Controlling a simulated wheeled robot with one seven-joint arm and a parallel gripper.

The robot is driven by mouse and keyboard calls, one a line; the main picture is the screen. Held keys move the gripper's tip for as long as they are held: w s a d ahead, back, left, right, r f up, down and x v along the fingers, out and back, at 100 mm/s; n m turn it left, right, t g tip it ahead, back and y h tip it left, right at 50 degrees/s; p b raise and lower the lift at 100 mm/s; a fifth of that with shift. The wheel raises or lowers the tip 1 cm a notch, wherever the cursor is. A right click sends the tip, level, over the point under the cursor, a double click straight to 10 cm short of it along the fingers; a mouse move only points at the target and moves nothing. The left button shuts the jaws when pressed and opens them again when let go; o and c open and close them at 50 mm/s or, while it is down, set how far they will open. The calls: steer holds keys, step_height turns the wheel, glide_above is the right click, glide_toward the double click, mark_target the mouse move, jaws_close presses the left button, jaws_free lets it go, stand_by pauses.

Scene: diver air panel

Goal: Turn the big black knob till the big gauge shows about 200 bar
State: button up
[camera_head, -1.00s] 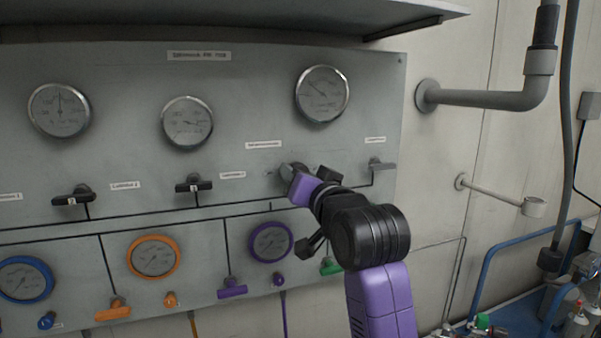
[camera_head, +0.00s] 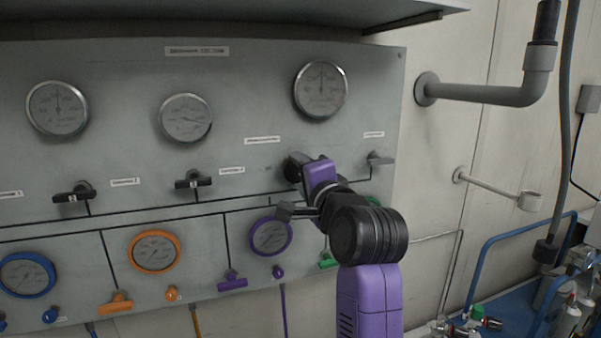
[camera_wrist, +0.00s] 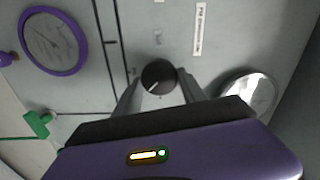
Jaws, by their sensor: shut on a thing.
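The big black knob (camera_wrist: 158,75) shows in the wrist view with a white pointer mark. My gripper (camera_wrist: 161,82) is shut on it, one finger on each side. In the head view the knob is mostly hidden behind my gripper (camera_head: 302,172). The big round gauge (camera_head: 320,90) with a silver rim sits above the knob on the grey panel. Its needle points about straight up; the numbers are too small to read. In the wrist view the gauge (camera_wrist: 250,92) is at the right, its face washed out by glare.
Two more silver gauges (camera_head: 57,108) (camera_head: 186,118) and black valve handles (camera_head: 194,181) are on the panel to the left. Purple (camera_head: 270,237) and orange gauges sit lower. A grey pipe (camera_head: 480,95) juts out at right.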

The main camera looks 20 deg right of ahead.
steer(key=shift+f+m+b, duration=0.15)
steer(key=shift+m+b, duration=0.1)
steer(key=shift+m, duration=2.05)
steer(key=shift+f+m+b, duration=0.1)
steer(key=shift+m+b, duration=0.1)
steer(key=shift+m, duration=2.1)
steer(key=o, duration=1.4)
steer(key=shift+c, duration=0.2)
steer(key=s+b, duration=0.2)
steer(key=s, duration=0.5)
steer(key=shift+s, duration=0.4)
